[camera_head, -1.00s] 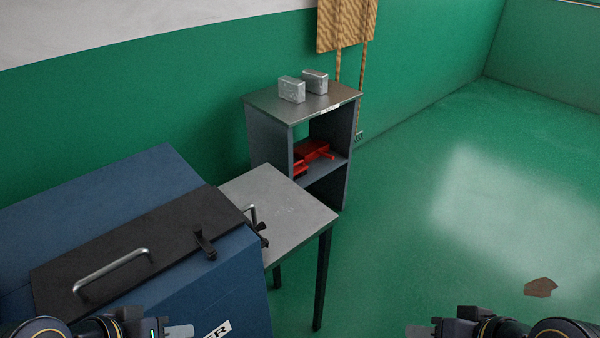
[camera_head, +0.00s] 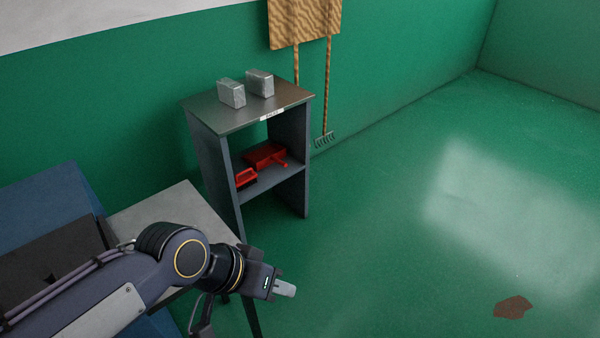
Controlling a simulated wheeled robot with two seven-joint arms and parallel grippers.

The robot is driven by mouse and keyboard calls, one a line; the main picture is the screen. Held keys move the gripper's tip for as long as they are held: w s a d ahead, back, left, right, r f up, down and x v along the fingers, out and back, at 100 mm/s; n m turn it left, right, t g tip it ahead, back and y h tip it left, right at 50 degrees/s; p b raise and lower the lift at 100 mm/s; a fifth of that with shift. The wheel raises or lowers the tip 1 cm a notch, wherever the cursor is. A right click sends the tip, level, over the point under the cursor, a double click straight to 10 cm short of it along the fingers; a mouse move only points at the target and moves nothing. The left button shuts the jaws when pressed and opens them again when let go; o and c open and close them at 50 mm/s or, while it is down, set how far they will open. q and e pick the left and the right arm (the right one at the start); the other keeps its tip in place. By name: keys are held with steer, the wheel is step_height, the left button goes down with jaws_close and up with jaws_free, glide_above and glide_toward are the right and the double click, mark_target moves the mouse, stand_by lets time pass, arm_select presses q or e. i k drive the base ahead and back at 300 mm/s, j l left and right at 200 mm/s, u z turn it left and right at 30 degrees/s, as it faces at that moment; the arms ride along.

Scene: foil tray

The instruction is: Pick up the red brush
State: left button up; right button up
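Two red things lie on the middle shelf of a small grey cabinet. The nearer one (camera_head: 246,178) has a dark underside and looks like the red brush, though it is too small to be sure. The other red thing (camera_head: 264,154) is larger and flatter, with a short handle pointing right and forward. My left gripper (camera_head: 286,289) is in front of and below the cabinet in the picture, apart from both red things. Its grey fingers overlap from this angle, so I cannot tell if it is open. My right gripper is not in view.
The cabinet (camera_head: 225,180) has two metal blocks (camera_head: 231,94) on top. A grey table (camera_head: 165,208) and a blue box (camera_head: 45,195) stand at the left, partly behind my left arm. A brown patch (camera_head: 513,307) lies on the otherwise clear green floor at the right.

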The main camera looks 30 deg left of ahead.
mark_target(249, 178)
steer(key=i+l+u, duration=0.15)
steer(key=i, duration=0.3)
steer(key=i+l+u, duration=0.1)
steer(key=i, duration=0.35)
steer(key=i+j+u, duration=0.15)
steer(key=u, duration=0.25)
steer(key=i+u, duration=0.6)
steer(key=u, duration=0.2)
steer(key=i+l+u, duration=0.15)
steer(key=u, duration=0.25)
steer(key=i+u, duration=0.25)
steer(key=i, duration=0.25)
steer(key=i+l+u, duration=0.25)
steer(key=i, duration=0.25)
